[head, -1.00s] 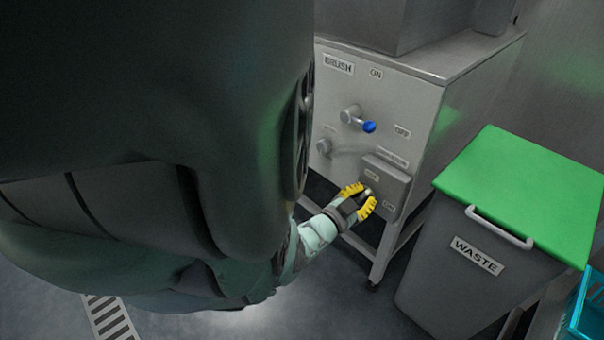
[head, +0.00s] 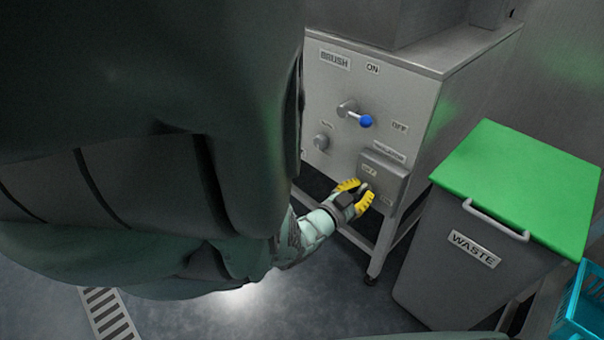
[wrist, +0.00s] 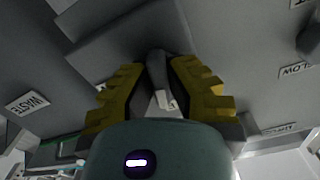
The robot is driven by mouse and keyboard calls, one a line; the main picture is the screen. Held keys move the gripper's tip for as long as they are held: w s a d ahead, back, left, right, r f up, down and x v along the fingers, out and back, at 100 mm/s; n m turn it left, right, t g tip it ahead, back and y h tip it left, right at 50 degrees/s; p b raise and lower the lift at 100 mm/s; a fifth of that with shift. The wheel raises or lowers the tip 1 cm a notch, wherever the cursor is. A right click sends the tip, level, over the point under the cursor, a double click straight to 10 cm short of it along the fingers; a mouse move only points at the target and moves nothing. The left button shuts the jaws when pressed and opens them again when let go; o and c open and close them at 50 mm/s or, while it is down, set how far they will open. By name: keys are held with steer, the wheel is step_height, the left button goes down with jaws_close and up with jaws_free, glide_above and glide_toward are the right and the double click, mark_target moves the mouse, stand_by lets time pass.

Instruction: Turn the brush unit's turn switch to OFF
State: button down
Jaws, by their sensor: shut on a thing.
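The brush unit (head: 330,85) is a grey cabinet labelled BRUSH. On its front, a turn switch with a blue knob (head: 366,121) points right and slightly down, roughly toward the OFF label (head: 399,127); the ON label (head: 372,69) is above. Lower down is a grey box (head: 393,168) under a label that seems to read ISOLATOR. My gripper (head: 357,193), with yellow fingers, is at this box, below and apart from the blue knob. It is shut on a dark handle (wrist: 157,72) there, which shows between the fingers in the wrist view. The fingers partly hide the handle.
A small round knob (head: 321,142) sits left of the box on the panel. A grey WASTE bin (head: 455,275) with a green lid (head: 515,180) stands close on the right. A blue crate (head: 580,310) is at the lower right edge. Floor shows below the cabinet.

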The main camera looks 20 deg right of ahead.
steer(key=shift+n, duration=0.3)
steer(key=shift+a+f+n, duration=0.1)
steer(key=shift+a+n, duration=0.05)
steer(key=shift+n, duration=1.35)
stand_by(0.4)
steer(key=c, duration=1)
jaws_free()
steer(key=shift+w, duration=0.1)
steer(key=shift+o, duration=0.2)
steer(key=v, duration=1.1)
steer(key=shift+s+a, duration=0.3)
